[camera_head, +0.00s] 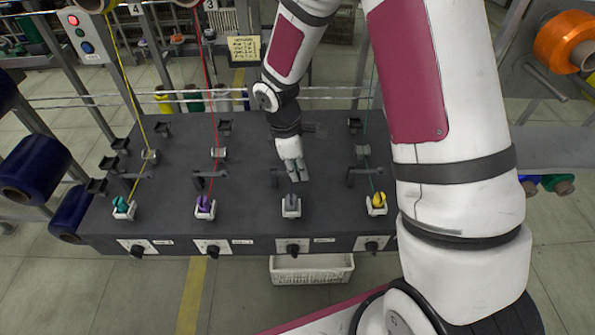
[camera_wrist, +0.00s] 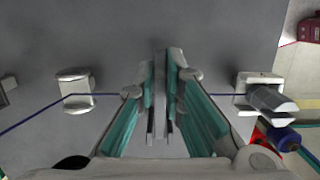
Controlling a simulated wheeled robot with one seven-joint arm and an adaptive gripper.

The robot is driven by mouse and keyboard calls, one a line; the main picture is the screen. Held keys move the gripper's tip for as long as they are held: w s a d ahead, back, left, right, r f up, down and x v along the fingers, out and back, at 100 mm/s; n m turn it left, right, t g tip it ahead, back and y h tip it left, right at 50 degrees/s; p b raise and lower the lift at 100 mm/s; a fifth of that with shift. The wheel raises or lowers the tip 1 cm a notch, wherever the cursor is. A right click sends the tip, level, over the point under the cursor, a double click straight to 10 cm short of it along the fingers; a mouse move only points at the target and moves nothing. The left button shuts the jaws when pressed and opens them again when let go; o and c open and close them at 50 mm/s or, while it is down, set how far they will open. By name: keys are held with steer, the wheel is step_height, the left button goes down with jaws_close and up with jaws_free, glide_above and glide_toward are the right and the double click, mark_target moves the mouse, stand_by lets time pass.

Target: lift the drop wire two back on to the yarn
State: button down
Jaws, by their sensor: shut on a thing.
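My gripper (camera_head: 291,172) reaches down over the dark machine top at the third station from the left. In the wrist view its two teal-padded fingers (camera_wrist: 161,85) are close together with a thin grey upright piece, drop wire two (camera_wrist: 160,62), between them. A blue yarn (camera_wrist: 115,95) runs from the left guide (camera_wrist: 75,92) to the fingers and shows again on the right towards the bobbin holder (camera_wrist: 262,95). The fingers hide where the yarn meets the drop wire.
Neighbouring stations hold teal (camera_head: 121,204), purple (camera_head: 204,204) and yellow (camera_head: 378,198) bobbins. Red yarn (camera_head: 213,90) and green yarn (camera_head: 372,110) rise to either side of my arm. Knobs (camera_head: 294,248) line the front edge. A white basket (camera_head: 312,270) stands below.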

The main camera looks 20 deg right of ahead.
steer(key=h, duration=0.1)
steer(key=r+h+b, duration=0.1)
steer(key=g+h+b, duration=0.1)
steer(key=shift+w+a+r, duration=0.25)
steer(key=shift+a, duration=0.1)
steer(key=shift+a+r+g+h+b, duration=0.25)
steer(key=shift+r+h+b, duration=0.15)
steer(key=shift+h, duration=0.3)
steer(key=shift+a+r+g+h+b, duration=0.15)
steer(key=shift+r+g+h+b, duration=0.15)
steer(key=shift+h, duration=0.4)
steer(key=shift+r, duration=0.1)
steer(key=c, duration=1.7)
jaws_free()
steer(key=v, duration=1.2)
steer(key=shift+a, duration=0.1)
